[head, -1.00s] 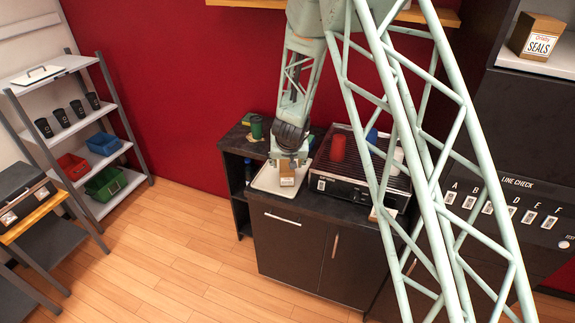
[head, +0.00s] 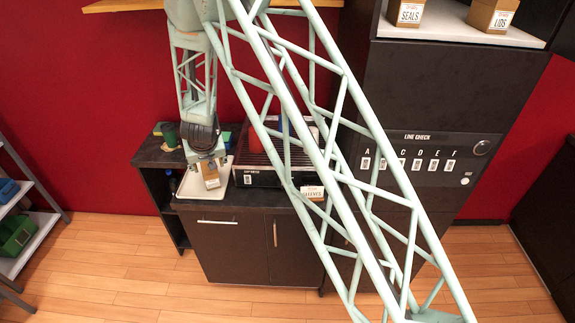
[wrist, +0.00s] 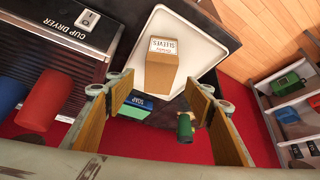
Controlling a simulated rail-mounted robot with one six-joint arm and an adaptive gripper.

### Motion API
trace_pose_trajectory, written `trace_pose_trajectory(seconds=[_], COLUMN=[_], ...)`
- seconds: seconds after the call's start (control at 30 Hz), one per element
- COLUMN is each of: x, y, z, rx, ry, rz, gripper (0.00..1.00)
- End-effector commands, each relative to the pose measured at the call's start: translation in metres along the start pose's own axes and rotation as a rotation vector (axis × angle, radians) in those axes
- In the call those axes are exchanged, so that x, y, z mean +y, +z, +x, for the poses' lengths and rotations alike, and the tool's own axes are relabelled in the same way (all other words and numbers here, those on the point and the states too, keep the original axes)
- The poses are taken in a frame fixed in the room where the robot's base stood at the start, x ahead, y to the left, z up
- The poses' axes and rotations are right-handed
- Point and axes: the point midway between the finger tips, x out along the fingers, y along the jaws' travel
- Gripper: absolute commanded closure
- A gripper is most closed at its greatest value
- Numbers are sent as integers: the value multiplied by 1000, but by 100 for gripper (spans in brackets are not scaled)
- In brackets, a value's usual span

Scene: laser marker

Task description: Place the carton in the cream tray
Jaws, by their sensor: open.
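A brown carton (head: 210,177) with a white label stands in the cream tray (head: 183,189) at the left of the dark counter. In the wrist view the carton (wrist: 163,70) reads "SLEEVES" and appears to rest on the floor of the tray (wrist: 205,55), inside its rim. My gripper (head: 208,161) is right above the carton in the head view. In the wrist view my gripper (wrist: 160,92) is open, its fingers apart on either side, with the carton just beyond the tips and not clamped.
The cup dryer (head: 262,178) stands right of the tray, with red (wrist: 45,97) and blue (wrist: 8,95) cups on it. A second carton (head: 312,192) sits near the counter's front edge. A green cup (head: 170,135) and a soap box (wrist: 137,106) are behind the tray.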

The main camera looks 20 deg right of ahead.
Motion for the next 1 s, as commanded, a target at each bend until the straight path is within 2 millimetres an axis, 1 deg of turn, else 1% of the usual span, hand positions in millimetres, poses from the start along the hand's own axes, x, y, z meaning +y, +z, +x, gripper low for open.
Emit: trace_pose_trajectory(seconds=[0.17,0.27,0.37,0.47,0.57,0.73,1.0], x=[0,1,2,4,7,12,23], y=[-1,-3,-7,-12,-18,-26,-32], z=[-2,-8,-18,-34,-53,-91,-152], rx=[0,1,0,-1,-4,-9,-22], ry=[-1,-5,-12,-23,-35,-58,-89], rz=[1,2,4,7,10,16,21], gripper=[52,52,52,52,52,52,52])
